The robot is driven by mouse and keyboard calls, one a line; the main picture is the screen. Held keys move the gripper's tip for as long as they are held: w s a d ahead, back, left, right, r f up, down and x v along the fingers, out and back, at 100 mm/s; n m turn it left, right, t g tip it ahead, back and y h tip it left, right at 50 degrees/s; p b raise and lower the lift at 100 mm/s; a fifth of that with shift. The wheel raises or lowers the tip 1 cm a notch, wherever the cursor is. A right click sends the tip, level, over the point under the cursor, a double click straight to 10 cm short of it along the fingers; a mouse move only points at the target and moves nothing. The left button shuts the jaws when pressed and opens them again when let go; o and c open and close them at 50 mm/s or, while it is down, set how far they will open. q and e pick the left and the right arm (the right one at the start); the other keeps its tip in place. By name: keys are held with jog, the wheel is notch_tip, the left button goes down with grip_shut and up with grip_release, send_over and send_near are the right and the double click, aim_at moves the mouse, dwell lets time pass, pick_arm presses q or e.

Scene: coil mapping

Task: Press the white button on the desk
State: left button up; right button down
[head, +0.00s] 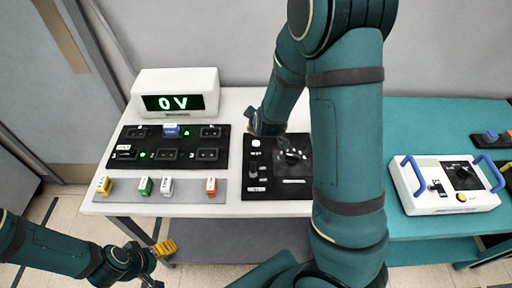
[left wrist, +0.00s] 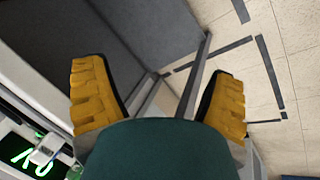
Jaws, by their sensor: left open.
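The white button (head: 256,143) is a small pale spot at the upper left of a black control panel (head: 262,195) on the white desk (head: 232,101). My right gripper (head: 257,124) is just above and behind the button; whether it touches cannot be told. Its fingers are small and dark here, so its opening is unclear. My right arm covers the panel's right edge. My left gripper (head: 159,264) is low in front of the desk, away from the button. In the left wrist view its yellow fingers (left wrist: 160,98) are wide apart with nothing between them.
A white display box (head: 178,83) reading "0 V" stands at the back left. A black socket panel (head: 168,148) and a grey strip (head: 190,191) with several coloured blocks lie before it. A white device with blue handles (head: 447,204) sits on the teal table (head: 415,120) at right.

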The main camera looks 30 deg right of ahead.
pick_arm(q)
jog(key=shift+s+d+f+b, duration=0.1)
jog(key=shift+s+f+b, duration=0.15)
jog(key=shift+f+b, duration=0.4)
jog(key=shift+s+f+b, duration=0.2)
jog(key=shift+f+b, duration=0.3)
jog(key=shift+f, duration=0.25)
jog(key=shift+s+d+f+b, duration=0.1)
jog(key=shift+s+f+b, duration=0.15)
jog(key=shift+f+b, duration=0.4)
pick_arm(e)
send_over(257, 140)
jog(key=shift+s+a+f, duration=0.1)
jog(key=shift+s+f, duration=0.1)
jog(key=shift+f, duration=1)
jog(key=shift+s+a+f, duration=0.1)
jog(key=shift+s+f, duration=0.1)
jog(key=shift+f, duration=1)
jog(key=c, duration=1.7)
grip_release()
pick_arm(q)
jog(key=shift+f, duration=0.15)
pick_arm(e)
jog(key=shift+f, duration=0.1)
grip_shut()
pick_arm(q)
jog(key=shift+a+f, duration=0.1)
jog(key=shift+f, duration=0.1)
pick_arm(e)
jog(key=shift+f, duration=0.35)
